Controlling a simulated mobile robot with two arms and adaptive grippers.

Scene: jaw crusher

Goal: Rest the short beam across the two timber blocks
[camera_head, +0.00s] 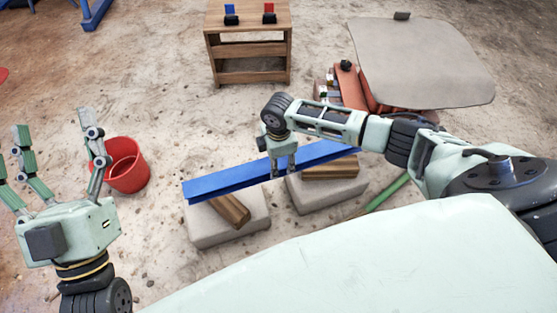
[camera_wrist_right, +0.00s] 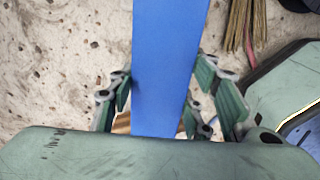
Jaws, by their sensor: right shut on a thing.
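The short beam (camera_head: 225,184) is blue and lies lengthwise over two timber blocks in the head view. The left timber block (camera_head: 231,209) sits on a pale stone slab under the beam's left part. The right timber block (camera_head: 331,169) sits on a second slab by the beam's right part. I cannot tell whether the beam touches both blocks. My right gripper (camera_head: 283,170) is shut on the beam near its middle. In the right wrist view the beam (camera_wrist_right: 168,60) runs between the fingers (camera_wrist_right: 160,100). My left gripper (camera_head: 58,150) is open and empty at the left.
The pale slabs (camera_head: 205,238) (camera_head: 305,200) stand on sandy ground. A red bucket (camera_head: 127,172) stands between my left gripper and the beam. A wooden shelf (camera_head: 249,50) is at the back, and a grey mat (camera_head: 425,60) lies at the back right. A broom's bristles (camera_wrist_right: 240,25) show in the wrist view.

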